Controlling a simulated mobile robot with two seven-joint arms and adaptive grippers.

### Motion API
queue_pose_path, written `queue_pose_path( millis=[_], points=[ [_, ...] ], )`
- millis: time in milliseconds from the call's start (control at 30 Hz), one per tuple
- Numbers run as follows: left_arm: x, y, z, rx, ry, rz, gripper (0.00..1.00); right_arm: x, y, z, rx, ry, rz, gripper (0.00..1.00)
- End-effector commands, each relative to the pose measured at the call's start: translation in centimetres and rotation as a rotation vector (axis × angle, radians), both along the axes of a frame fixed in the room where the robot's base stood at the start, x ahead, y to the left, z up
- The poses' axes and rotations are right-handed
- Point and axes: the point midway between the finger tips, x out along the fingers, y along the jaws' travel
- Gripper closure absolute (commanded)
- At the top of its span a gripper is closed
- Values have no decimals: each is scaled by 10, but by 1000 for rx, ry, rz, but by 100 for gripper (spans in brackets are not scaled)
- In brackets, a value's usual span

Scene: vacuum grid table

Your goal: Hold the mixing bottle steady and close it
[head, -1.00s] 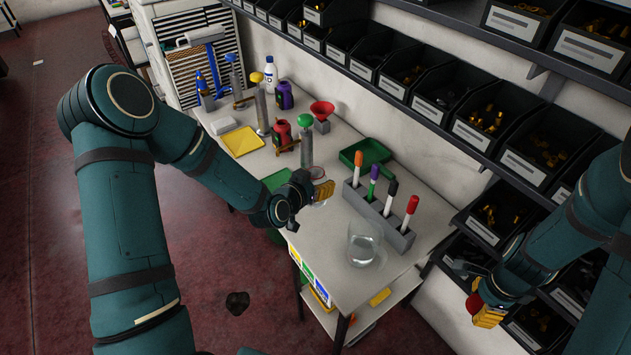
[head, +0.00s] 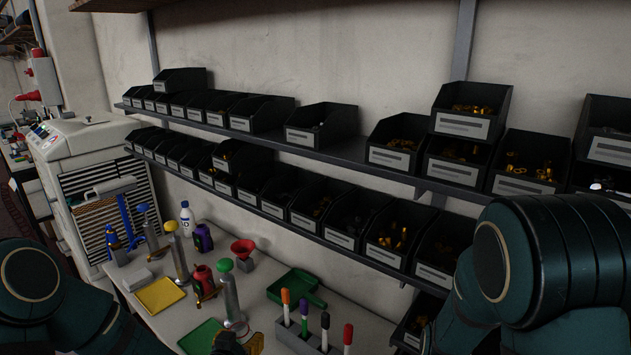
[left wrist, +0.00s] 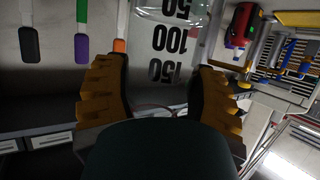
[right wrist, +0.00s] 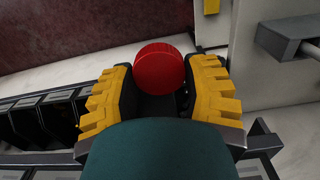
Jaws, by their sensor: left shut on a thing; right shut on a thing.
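The mixing bottle (left wrist: 175,42) is clear, with black marks 50, 100 and 150, and shows in the left wrist view. My left gripper (left wrist: 160,72) is shut on it, one yellow-padded finger on each side. In the head view only a bit of this gripper (head: 240,343) shows at the bottom edge, and the bottle cannot be made out there. My right gripper (right wrist: 160,78) is shut on a round red cap (right wrist: 160,68), seen in the right wrist view. The right gripper and cap are outside the head view. The bottle's mouth is not clearly seen.
A grey marker rack (head: 305,342) with several markers stands near the left gripper. Shelves of black bins (head: 340,218) line the wall behind.

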Motion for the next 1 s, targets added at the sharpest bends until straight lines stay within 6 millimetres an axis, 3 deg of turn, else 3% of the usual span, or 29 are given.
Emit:
queue_pose_path(
  millis=[200, 400, 1000],
  points=[
    [-16, 3, 3, 9, -1, 73, 83, 14, 20, 7, -3, -4, 426, 59],
    [-24, 7, 5, 17, -3, 114, 83, 21, 30, 10, -6, -3, 652, 59],
    [-26, 8, 6, 19, -3, 125, 83, 22, 32, 11, -6, -3, 710, 59]
  ],
)
